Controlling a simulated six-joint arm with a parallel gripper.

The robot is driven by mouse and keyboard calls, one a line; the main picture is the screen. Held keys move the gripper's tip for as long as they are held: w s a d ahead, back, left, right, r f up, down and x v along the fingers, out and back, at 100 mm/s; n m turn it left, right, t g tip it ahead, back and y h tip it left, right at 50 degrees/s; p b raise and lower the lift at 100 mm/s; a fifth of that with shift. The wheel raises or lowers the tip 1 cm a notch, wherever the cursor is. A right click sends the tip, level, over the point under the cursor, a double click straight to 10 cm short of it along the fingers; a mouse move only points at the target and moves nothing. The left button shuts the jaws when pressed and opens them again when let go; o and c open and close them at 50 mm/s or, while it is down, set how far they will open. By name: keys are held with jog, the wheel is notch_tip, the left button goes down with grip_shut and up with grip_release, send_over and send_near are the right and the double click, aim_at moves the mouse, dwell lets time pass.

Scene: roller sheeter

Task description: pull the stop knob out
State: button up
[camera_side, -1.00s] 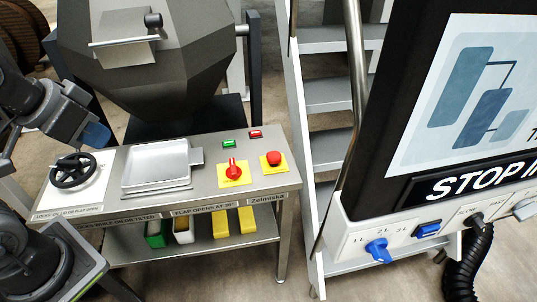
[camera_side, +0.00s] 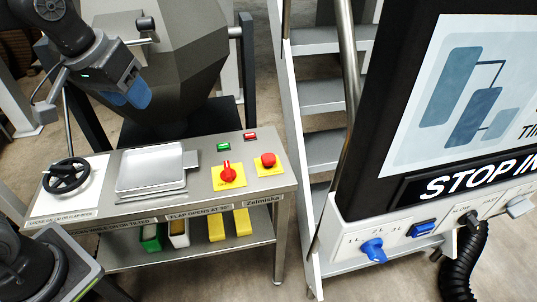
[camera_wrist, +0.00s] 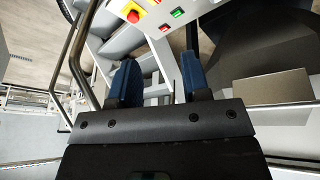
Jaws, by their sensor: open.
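The stop knob (camera_side: 267,160) is a round red mushroom-shaped head on a yellow plate, at the right of the steel table's top in the side view. A red rotary knob (camera_side: 228,173) on its own yellow plate is just left of it. My gripper (camera_side: 128,97) has blue fingers and hangs above the left part of the table, well left of the stop knob and apart from it. In the wrist view my gripper (camera_wrist: 160,78) is open and empty. A red knob on yellow (camera_wrist: 133,15) shows at that view's top edge; I cannot tell which knob it is.
Green (camera_side: 223,147) and red (camera_side: 250,137) buttons lie behind the knobs. A metal tray (camera_side: 151,184) and a black handwheel (camera_side: 67,175) are to the left. The dark hopper (camera_side: 185,60) rises behind the table. A ladder (camera_side: 322,96) and a large screen panel (camera_side: 470,95) stand right.

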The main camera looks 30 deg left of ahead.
jog(key=o, duration=0.5)
jog(key=w+n, duration=0.1)
jog(key=w, duration=0.2)
jog(key=w+d+g, duration=0.1)
jog(key=w, duration=0.3)
jog(key=w+d+n, duration=0.1)
jog(key=w, duration=0.2)
jog(key=shift+w+d+f+n, duration=0.15)
jog(key=shift+w+f+n, duration=0.05)
jog(key=shift+f+n, duration=0.1)
jog(key=shift+c, duration=0.2)
jog(key=n+g, duration=0.3)
jog(key=n, duration=0.3)
send_over(268, 157)
notch_tip(268, 157, down, 18)
notch_tip(268, 157, down, 13)
jog(key=shift+r, duration=0.1)
jog(key=shift+c, duration=0.2)
